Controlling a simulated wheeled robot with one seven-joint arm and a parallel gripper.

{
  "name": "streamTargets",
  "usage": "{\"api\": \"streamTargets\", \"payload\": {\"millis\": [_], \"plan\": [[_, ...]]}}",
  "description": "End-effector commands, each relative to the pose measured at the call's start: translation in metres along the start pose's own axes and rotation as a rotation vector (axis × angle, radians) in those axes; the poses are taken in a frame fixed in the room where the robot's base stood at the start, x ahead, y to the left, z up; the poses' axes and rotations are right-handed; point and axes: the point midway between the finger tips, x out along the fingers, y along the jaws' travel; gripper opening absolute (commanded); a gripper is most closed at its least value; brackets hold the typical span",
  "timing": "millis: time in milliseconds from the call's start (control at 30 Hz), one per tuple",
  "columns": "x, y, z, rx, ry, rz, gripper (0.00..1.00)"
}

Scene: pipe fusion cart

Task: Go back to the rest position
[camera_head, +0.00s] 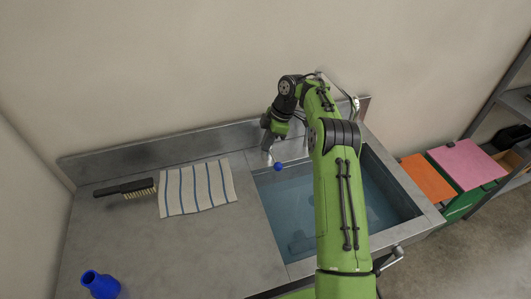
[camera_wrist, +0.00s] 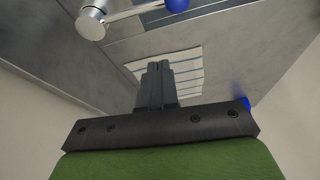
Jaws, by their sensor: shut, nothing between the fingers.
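My green arm reaches over the sink from the bottom of the head view. My gripper (camera_head: 267,140) is at its far end, near the back wall of the counter, beside the sink's back left corner. In the wrist view my gripper (camera_wrist: 158,66) is shut and empty, its two dark fingers together. The striped cloth shows behind the fingertips there. The gripper appears clear of the counter and touches nothing that I can see.
A sink (camera_head: 282,215) with water lies under my arm. A tap lever with a blue knob (camera_head: 278,167) stands close to my gripper. A striped cloth (camera_head: 197,188), a brush (camera_head: 126,189) and a blue bottle (camera_head: 100,284) are on the counter. Orange (camera_head: 427,178) and pink (camera_head: 466,161) boxes stand right.

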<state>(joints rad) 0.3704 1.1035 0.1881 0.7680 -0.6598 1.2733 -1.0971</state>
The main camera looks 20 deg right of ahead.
Motion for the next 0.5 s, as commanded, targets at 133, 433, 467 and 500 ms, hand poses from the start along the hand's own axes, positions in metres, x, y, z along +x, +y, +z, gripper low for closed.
{"api": "streamTargets", "payload": {"millis": [133, 433, 467, 500], "plan": [[-0.03, 0.001, -0.001, -0.001, 0.001, 0.001, 0.0], [-0.042, 0.0, -0.005, 0.007, -0.003, 0.002, 0.0], [-0.047, -0.002, -0.01, 0.016, -0.008, 0.006, 0.0], [-0.057, -0.005, -0.02, 0.037, -0.017, 0.013, 0.0]]}}
